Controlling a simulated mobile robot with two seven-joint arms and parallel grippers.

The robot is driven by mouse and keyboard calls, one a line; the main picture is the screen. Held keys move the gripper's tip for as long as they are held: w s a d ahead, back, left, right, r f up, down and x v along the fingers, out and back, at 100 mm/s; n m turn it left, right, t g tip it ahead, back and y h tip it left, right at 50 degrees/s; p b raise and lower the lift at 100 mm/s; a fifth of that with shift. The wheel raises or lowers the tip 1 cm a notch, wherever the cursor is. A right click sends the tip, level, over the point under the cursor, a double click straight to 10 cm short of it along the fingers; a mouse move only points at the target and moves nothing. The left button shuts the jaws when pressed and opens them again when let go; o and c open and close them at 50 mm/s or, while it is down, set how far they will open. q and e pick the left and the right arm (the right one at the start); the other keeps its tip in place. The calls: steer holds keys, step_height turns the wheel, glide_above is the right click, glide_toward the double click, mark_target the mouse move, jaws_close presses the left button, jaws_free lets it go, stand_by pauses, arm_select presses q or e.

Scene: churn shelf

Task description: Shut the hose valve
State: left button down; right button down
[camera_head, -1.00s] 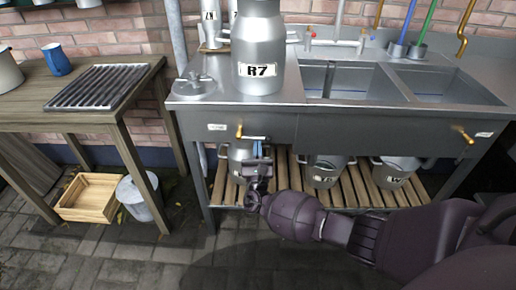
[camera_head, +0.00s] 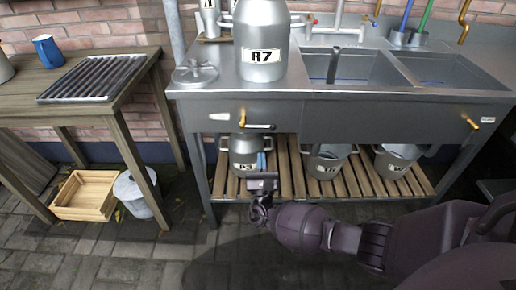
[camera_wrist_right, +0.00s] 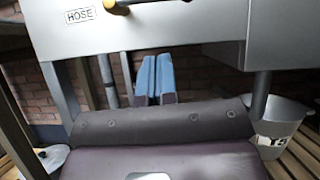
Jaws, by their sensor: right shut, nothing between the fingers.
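The hose valve (camera_head: 243,117) is a brass fitting on the sink's front panel, with a dark lever (camera_head: 261,126) pointing sideways to the right. In the right wrist view the brass body (camera_wrist_right: 115,5) shows at the top edge beside the HOSE label (camera_wrist_right: 79,15), partly cut off. My right gripper (camera_head: 261,160) is below the lever, apart from it, in front of the lower shelf. Its blue fingers (camera_wrist_right: 154,78) are together and empty, under the panel's lower edge. My left gripper is not in view.
A second brass valve (camera_head: 471,122) is on the panel's right end. Metal cans, one marked R3 (camera_head: 243,152), stand on the slatted shelf behind my right gripper. The R7 can (camera_head: 260,35) stands on the counter. A wooden crate (camera_head: 84,196) and bucket (camera_head: 135,195) are on the floor at left.

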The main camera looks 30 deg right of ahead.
steer(key=v, duration=0.6)
steer(key=shift+a, duration=0.2)
steer(key=shift+s, duration=0.1)
